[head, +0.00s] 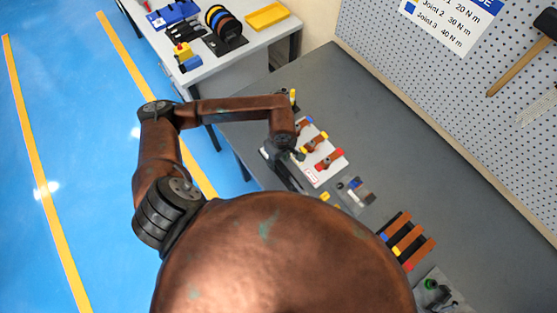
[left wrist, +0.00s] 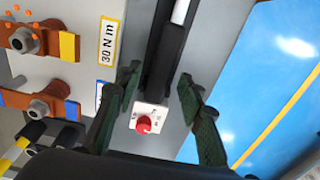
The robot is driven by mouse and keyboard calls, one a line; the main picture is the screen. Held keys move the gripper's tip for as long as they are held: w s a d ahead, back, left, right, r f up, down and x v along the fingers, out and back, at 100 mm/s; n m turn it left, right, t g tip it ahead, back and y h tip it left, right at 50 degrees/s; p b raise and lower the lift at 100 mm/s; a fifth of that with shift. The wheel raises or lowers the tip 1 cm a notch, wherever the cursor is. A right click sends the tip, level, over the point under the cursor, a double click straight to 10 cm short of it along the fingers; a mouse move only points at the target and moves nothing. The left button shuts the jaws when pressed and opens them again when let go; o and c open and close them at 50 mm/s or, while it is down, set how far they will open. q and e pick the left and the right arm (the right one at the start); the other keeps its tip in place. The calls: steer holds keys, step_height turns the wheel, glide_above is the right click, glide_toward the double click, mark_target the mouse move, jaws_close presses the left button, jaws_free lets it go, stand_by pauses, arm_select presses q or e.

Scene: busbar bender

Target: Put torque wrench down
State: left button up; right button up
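The torque wrench lies beside the white busbar board (head: 322,160), near the bench's edge; in the head view its dark handle (head: 284,172) is partly covered by my left arm. In the left wrist view the black handle (left wrist: 164,62) and a bright shaft (left wrist: 180,10) run between my fingers. A white plate with a red knob (left wrist: 144,124) shows at the handle's lower end. My left gripper (left wrist: 160,78) is open around the handle, with a gap visible on each side. In the head view the gripper (head: 291,151) is small and partly hidden. My right gripper is not in view.
The board carries copper busbars with bolts (left wrist: 22,40) and a "30 N m" label (left wrist: 108,42). More bars (head: 406,240) and small parts (head: 355,190) lie along the grey bench (head: 370,110). A pegboard (head: 430,70) rises behind. A white table (head: 225,55) stands beyond.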

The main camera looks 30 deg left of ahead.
arm_select(q)
steer(key=shift+r, duration=0.1)
steer(key=shift+r+p, duration=0.2)
steer(key=shift+p, duration=0.1)
steer(key=shift+w+r+p, duration=0.1)
steer(key=shift+r+p, duration=0.45)
steer(key=shift+r, duration=0.3)
step_height(320, 180, up, 11)
steer(key=b, duration=0.1)
steer(key=shift+s+d+b, duration=0.2)
steer(key=shift+d+b, duration=0.1)
steer(key=shift+b, duration=0.1)
